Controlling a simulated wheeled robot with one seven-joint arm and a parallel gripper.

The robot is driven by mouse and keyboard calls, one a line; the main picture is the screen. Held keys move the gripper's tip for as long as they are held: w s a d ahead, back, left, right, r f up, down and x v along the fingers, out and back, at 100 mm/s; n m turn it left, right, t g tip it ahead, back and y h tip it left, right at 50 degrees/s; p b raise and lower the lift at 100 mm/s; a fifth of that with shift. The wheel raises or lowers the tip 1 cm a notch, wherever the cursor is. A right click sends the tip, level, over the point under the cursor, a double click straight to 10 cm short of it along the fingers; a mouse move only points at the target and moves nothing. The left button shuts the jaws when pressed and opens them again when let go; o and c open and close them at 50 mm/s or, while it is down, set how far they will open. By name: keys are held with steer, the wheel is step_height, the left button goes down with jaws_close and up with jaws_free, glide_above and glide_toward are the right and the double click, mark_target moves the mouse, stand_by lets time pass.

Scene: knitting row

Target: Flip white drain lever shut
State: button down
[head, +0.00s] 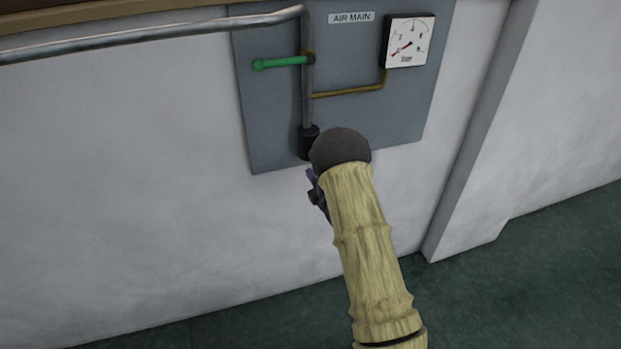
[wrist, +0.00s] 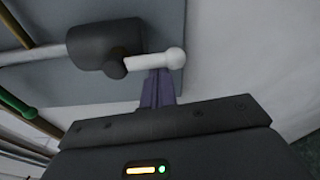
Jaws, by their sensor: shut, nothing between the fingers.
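The white drain lever (wrist: 154,61) shows in the wrist view as a short white bar with a ball end, joined to a dark pivot on the black fitting (wrist: 108,44). My gripper (wrist: 158,74) is shut and empty. Its purple fingertips are at the lever's lower side in that view, close to the ball end; I cannot tell whether they touch it. In the head view the black fitting (head: 308,142) sits at the bottom of the vertical pipe, and my arm hides the lever. A dark part of my gripper (head: 317,193) shows below the fitting there.
A green lever (head: 282,62) sticks out left from the pipe on the grey panel (head: 270,115). A gauge (head: 408,41), a brass tube (head: 350,92) and an AIR MAIN label (head: 351,18) are there too. A wall pillar (head: 480,130) stands right; the floor (head: 560,260) is clear.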

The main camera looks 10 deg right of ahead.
steer(key=shift+d+f+b, duration=0.1)
steer(key=shift+d+b, duration=0.05)
steer(key=shift+b, duration=0.25)
steer(key=d+n+b, duration=0.1)
steer(key=n+b, duration=0.3)
steer(key=d+r+n+h+b, duration=0.1)
steer(key=d+n+b, duration=0.1)
steer(key=n+b, duration=0.2)
steer(key=d+r+n+g+h+b, duration=0.1)
steer(key=d+n+b, duration=0.1)
steer(key=n+b, duration=0.2)
steer(key=shift+w+d+r+n, duration=0.1)
steer(key=shift+w+n, duration=0.3)
steer(key=shift+n, duration=0.1)
steer(key=shift+b, duration=0.3)
step_height(320, 180, down, 4)
steer(key=a+b, duration=0.1)
steer(key=b, duration=0.3)
steer(key=v, duration=0.9)
steer(key=shift+s+r+p, duration=0.2)
steer(key=shift+p, duration=0.25)
